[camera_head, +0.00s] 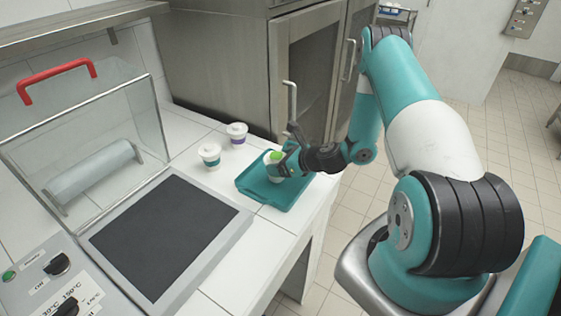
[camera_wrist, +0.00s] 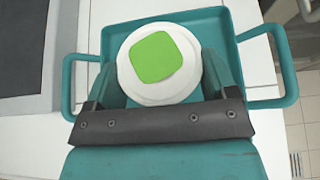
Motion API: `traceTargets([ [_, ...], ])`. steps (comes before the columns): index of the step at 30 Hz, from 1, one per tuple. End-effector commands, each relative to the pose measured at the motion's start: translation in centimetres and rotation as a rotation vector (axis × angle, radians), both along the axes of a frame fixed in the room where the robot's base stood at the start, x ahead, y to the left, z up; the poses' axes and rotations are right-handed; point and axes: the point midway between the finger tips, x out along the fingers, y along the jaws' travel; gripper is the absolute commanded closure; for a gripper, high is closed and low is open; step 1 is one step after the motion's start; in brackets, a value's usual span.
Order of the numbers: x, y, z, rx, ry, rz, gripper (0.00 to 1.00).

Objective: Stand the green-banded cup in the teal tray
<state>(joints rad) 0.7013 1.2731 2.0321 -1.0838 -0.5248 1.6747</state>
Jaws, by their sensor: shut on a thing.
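The cup in my gripper (camera_head: 284,165) is white with a green patch on its lid (camera_head: 274,156). In the wrist view this held cup (camera_wrist: 155,57) appears upright, with the gripper fingers on either side of it. The band on its side is hidden. The teal tray (camera_head: 285,197) lies on the white counter, and the cup is over or in its floor. The wrist view also shows the tray (camera_wrist: 115,38) with a handle loop on each side. I cannot tell whether the cup's base touches the tray.
A teal-banded cup (camera_head: 209,155) and a purple-banded cup (camera_head: 237,134) stand on the counter left of and behind the tray. A dark panel (camera_head: 160,235), a clear cover with a red handle (camera_head: 57,80) and a control box (camera_head: 52,285) are at left.

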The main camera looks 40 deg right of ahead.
Motion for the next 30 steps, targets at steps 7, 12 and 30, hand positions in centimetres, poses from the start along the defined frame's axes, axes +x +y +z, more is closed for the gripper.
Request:
traceTargets([
  [7, 0.0, 0.0, -0.4, -0.001, -0.002, 0.000, 0.49],
  [12, 0.0, 0.0, -0.8, 0.000, -0.002, -0.001, 0.49],
  [30, -2.8, -1.2, 1.0, 0.001, -0.001, -0.006, 0.00],
])
